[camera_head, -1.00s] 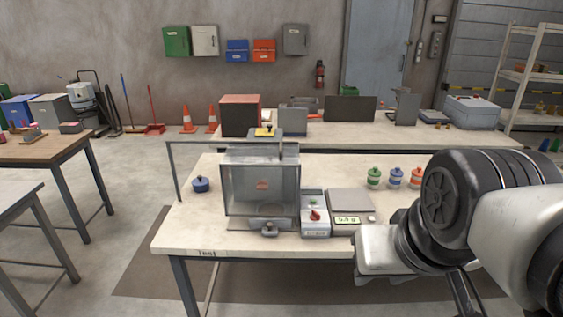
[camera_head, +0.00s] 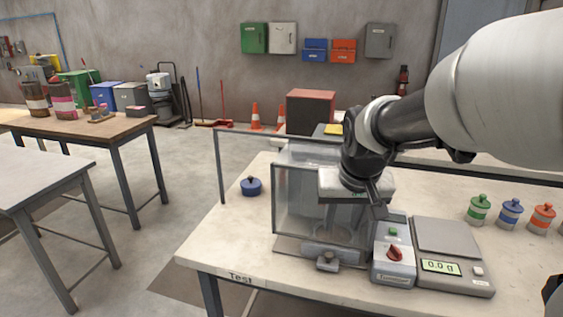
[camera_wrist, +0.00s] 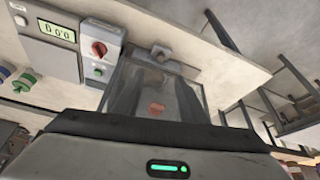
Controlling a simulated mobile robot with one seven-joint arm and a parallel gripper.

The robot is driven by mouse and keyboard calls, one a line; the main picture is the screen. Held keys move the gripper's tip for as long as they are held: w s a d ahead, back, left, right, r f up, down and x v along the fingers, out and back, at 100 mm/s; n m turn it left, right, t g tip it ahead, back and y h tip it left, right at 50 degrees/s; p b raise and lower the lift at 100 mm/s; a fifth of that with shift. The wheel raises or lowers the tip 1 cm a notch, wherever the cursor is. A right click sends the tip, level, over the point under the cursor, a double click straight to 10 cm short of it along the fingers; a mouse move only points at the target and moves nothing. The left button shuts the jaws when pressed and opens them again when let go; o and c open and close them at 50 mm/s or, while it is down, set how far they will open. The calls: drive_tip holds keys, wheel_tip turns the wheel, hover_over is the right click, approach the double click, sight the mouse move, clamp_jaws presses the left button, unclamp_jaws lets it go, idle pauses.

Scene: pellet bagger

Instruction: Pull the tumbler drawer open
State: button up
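The tumbler is a clear-walled box (camera_head: 300,205) on the front of the bench. Its drawer (camera_head: 333,251) is a low grey front at the base, with a small grey handle (camera_head: 327,263) sticking out toward me. The drawer looks closed. In the wrist view the box (camera_wrist: 125,88) lies ahead of my gripper, and the handle (camera_wrist: 161,52) shows beyond it. My gripper (camera_head: 377,208) hangs in front of the box's upper right part, above and apart from the handle. Its fingers are not clear in either view, and I see nothing held.
A control box with a red knob (camera_head: 394,254) stands right of the drawer, beside a scale (camera_head: 446,240) reading 0.0 g.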

drive_tip(key=w, duration=0.1)
drive_tip(key=b, duration=0.3)
approach(329, 255)
drive_tip(key=x, duration=0.7)
drive_tip(key=shift+f, duration=0.2)
clamp_jaws()
